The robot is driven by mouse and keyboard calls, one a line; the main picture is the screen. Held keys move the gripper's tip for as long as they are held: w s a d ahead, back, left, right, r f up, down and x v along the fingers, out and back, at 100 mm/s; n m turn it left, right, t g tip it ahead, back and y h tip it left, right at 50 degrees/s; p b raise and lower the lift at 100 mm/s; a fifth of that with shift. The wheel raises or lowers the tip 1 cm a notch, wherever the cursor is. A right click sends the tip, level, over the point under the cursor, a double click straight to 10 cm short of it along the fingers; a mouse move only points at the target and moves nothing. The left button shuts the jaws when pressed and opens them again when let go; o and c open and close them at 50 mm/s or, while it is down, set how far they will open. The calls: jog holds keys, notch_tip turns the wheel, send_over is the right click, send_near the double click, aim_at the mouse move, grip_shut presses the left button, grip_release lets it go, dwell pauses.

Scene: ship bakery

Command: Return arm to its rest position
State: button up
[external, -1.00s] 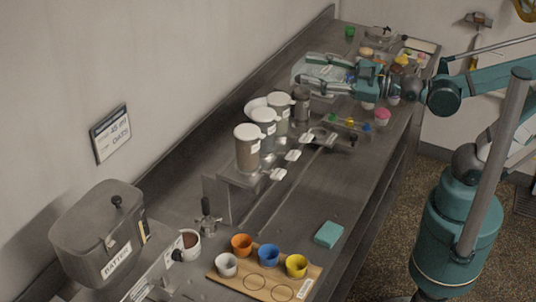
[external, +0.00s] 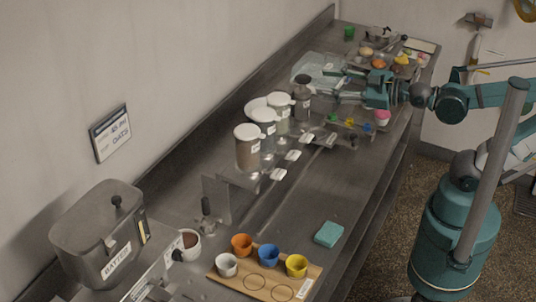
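My teal arm reaches in from the right over the far part of the counter. My gripper (external: 338,84) points left, above the counter near the clear tray and the dark jar. Its two fingers look spread apart, and I see nothing held between them. The fingertips are small and partly merge with the things behind them.
The long steel counter (external: 318,190) holds several white-lidded canisters (external: 247,147), a dark jar (external: 302,95) and a clear tray (external: 318,66). Nearer are a wooden board (external: 234,279) with cups, a teal block (external: 329,234) and a large batter bin (external: 97,232). The counter's middle front is fairly clear.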

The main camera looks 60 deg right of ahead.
jog(key=s+d+f+m+g+b, duration=0.1)
jog(key=s+f+m+g+b, duration=0.1)
jog(key=f, duration=0.6)
jog(key=s+d+f+m+g+h+b, duration=0.1)
jog(key=s+f+g+b, duration=0.3)
jog(key=f, duration=0.4)
jog(key=s+d+f+m+g+b, duration=0.2)
jog(key=s+f+m+g+b, duration=0.1)
jog(key=f, duration=0.5)
jog(key=shift+s+d+f+m+g, duration=0.15)
jog(key=shift+s+f+m+g, duration=0.05)
jog(key=shift+s+m+g, duration=0.2)
jog(key=shift+w+f+b, duration=0.1)
jog(key=shift+b, duration=0.25)
notch_tip(320, 180, down, 5)
jog(key=b, duration=0.4)
jog(key=shift+b, duration=0.4)
